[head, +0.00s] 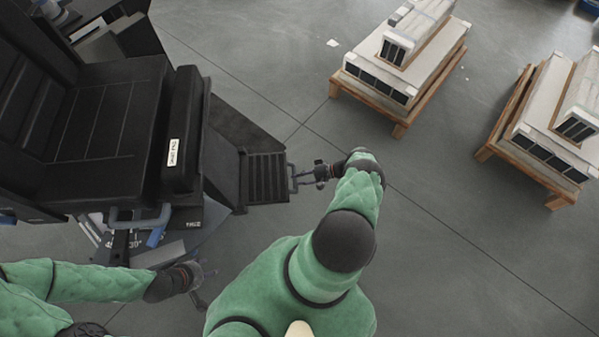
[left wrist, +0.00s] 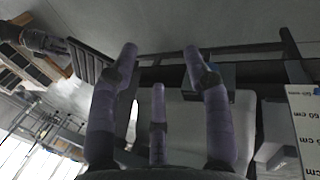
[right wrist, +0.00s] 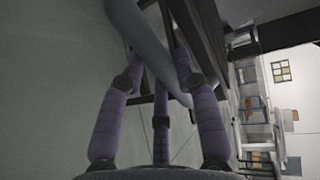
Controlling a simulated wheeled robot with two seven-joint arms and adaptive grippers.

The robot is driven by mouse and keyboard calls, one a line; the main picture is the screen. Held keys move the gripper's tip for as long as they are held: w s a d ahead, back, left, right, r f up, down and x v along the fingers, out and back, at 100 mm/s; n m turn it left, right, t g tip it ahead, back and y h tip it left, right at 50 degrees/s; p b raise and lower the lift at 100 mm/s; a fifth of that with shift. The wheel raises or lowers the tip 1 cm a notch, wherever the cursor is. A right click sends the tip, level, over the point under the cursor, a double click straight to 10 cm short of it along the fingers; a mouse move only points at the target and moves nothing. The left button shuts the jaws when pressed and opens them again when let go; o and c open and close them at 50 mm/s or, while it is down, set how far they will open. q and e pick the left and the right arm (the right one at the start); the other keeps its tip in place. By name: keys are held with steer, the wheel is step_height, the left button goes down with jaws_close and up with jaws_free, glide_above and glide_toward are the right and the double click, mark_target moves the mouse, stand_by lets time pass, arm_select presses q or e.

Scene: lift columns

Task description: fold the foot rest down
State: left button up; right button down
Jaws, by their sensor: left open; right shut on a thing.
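The foot rest (head: 265,177) is a black ridged plate sticking out from the front of the black chair (head: 110,120). A grey bar (head: 293,180) forms a loop at its outer end. My right gripper (head: 318,174) is shut on this bar; in the right wrist view the bar (right wrist: 160,45) passes between the fingers, with the plate (right wrist: 203,50) beside it. The left wrist view shows the plate's slats (left wrist: 88,64) at a slant; its exact angle is unclear. My left gripper (head: 200,275) is open and empty, below the seat's near side and apart from the foot rest.
A grey-blue handle (head: 140,217) and a base plate with printed markings (head: 190,238) are beside the seat, close to my left gripper. Two wooden pallets (head: 400,128) (head: 557,203) with stacked units stand at the right. The floor between chair and pallets is clear.

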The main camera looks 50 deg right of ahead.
steer(key=shift+s+a+f, duration=0.25)
steer(key=shift+a+f, duration=0.05)
steer(key=shift+f, duration=0.2)
steer(key=c, duration=0.9)
jaws_free()
steer(key=shift+w+d, duration=0.1)
steer(key=shift+d, duration=0.05)
steer(key=shift+r, duration=0.1)
steer(key=v, duration=1.2)
